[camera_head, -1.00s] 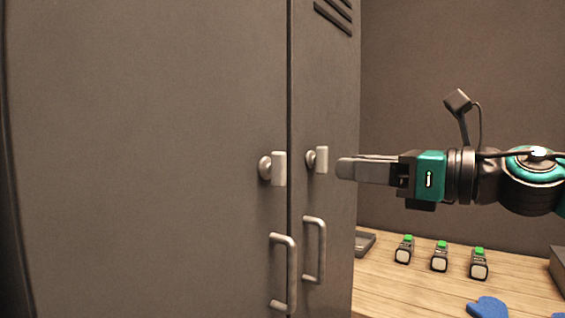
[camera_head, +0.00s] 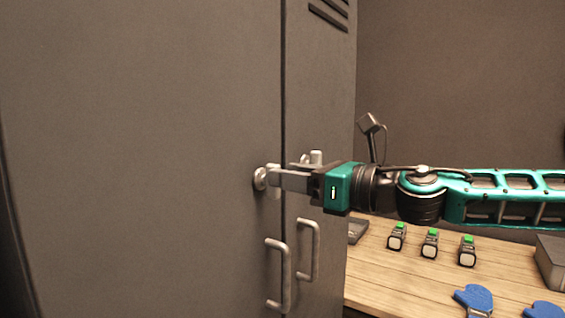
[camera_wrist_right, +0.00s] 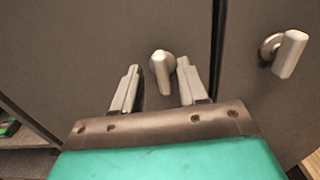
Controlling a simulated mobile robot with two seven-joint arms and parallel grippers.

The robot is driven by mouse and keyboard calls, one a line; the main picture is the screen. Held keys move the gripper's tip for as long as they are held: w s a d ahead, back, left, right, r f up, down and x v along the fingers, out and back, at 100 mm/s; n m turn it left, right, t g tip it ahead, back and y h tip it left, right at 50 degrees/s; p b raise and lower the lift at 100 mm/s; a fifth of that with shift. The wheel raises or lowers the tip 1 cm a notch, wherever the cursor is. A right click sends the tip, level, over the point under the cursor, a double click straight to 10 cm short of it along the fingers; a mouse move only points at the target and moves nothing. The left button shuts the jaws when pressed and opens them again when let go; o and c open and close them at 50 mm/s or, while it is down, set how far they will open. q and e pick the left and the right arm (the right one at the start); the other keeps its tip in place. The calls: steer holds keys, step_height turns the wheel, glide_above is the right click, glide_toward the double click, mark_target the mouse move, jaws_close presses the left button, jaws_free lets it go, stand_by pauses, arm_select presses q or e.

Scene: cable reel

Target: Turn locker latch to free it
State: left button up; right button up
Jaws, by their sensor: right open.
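Two metal latches stand on the grey locker's two doors. The left latch (camera_head: 261,178) is on the left door; the right latch (camera_head: 316,157) is on the right door, partly behind my gripper. My right gripper (camera_head: 277,181) reaches in from the right, its fingertips overlapping the left latch's upright lever in the head view. In the right wrist view the jaws (camera_wrist_right: 155,88) are open, with a latch (camera_wrist_right: 162,72) in line with the gap between them; I cannot tell whether either finger touches it. Another latch (camera_wrist_right: 287,53) stands clear to the right. My left gripper is not in view.
Two bar handles (camera_head: 277,277) (camera_head: 311,250) sit below the latches. A wooden table (camera_head: 400,282) to the right holds several green-topped devices (camera_head: 429,243), blue gloves (camera_head: 474,298) and a grey box (camera_head: 550,262). The wall behind the table is bare.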

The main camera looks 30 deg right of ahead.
steer(key=shift+p+x, duration=0.85)
steer(key=shift+x, duration=0.2)
steer(key=shift+c, duration=0.2)
jaws_close()
